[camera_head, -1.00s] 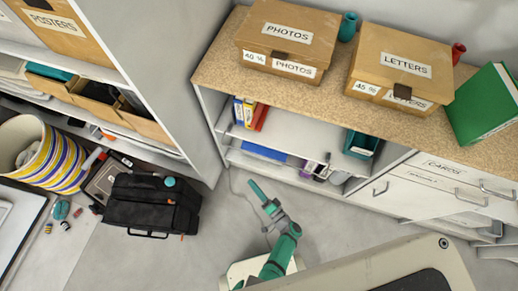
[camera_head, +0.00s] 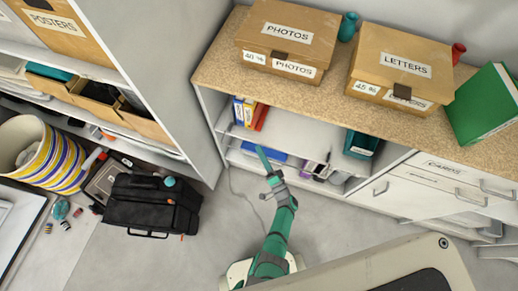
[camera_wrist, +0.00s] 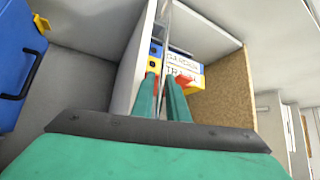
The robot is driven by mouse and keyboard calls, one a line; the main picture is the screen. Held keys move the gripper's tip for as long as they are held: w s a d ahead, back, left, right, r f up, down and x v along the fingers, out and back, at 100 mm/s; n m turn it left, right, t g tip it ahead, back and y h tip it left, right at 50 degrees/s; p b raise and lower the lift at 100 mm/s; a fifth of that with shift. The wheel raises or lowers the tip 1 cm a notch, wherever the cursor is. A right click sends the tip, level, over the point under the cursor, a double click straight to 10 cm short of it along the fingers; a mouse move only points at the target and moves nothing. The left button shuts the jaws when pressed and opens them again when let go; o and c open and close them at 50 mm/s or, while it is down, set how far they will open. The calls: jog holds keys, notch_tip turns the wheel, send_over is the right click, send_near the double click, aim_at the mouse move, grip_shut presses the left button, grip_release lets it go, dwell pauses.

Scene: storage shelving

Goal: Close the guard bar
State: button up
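My gripper (camera_head: 264,160) reaches up from the lower middle of the head view, with its fingers pointing at the shelf opening beside the binders. In the wrist view my gripper (camera_wrist: 161,78) has its two green fingers a little apart, with a narrow gap between them. A thin grey strip (camera_wrist: 167,35) runs from the top edge down to the fingertips; I cannot tell whether it is the guard bar or a shelf edge, or whether the fingers touch it. I cannot clearly make out the guard bar in the head view.
Binders (camera_head: 250,112) stand in the low cabinet (camera_head: 212,112) and show beyond the fingertips in the wrist view (camera_wrist: 182,68). A teal bin (camera_head: 360,143) is farther right. Boxes (camera_head: 287,35) sit on top. A black bag (camera_head: 150,205) and striped basket (camera_head: 50,160) are left. Floor between is clear.

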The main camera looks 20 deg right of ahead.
jog(key=shift+x, duration=0.8)
jog(key=shift+c, duration=0.3)
grip_shut()
